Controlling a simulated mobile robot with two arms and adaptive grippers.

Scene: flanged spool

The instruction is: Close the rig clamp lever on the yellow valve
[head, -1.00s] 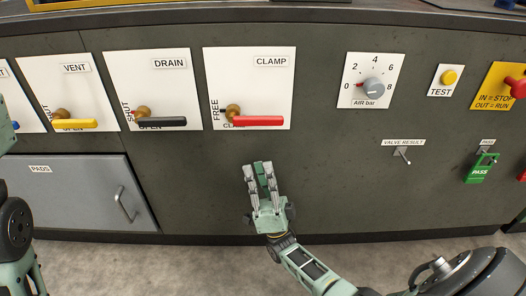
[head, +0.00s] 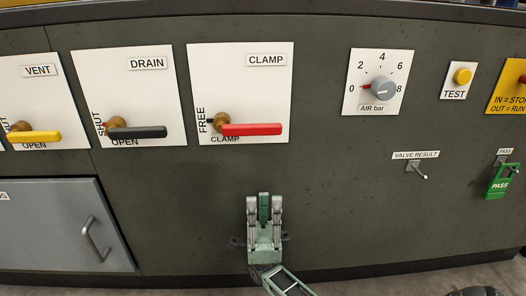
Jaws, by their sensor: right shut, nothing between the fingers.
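The red clamp lever (head: 252,129) sits on the white CLAMP plate (head: 266,85), on a brass hub. It lies level, pointing right, just above the CLAMP mark; the FREE mark is upright at the left. My right gripper (head: 264,202) is below the CLAMP plate, fingers pointing up, shut and empty, apart from the lever. The yellow lever (head: 36,137) on the VENT plate also lies level, by its OPEN mark. My left gripper is out of view.
The black DRAIN lever (head: 140,132) lies level at OPEN. To the right are the air dial (head: 384,89), the yellow TEST button (head: 462,76), a small VALVE RESULT toggle (head: 418,170) and a green PASS tag (head: 497,183). A grey door (head: 55,225) with a protruding handle is lower left.

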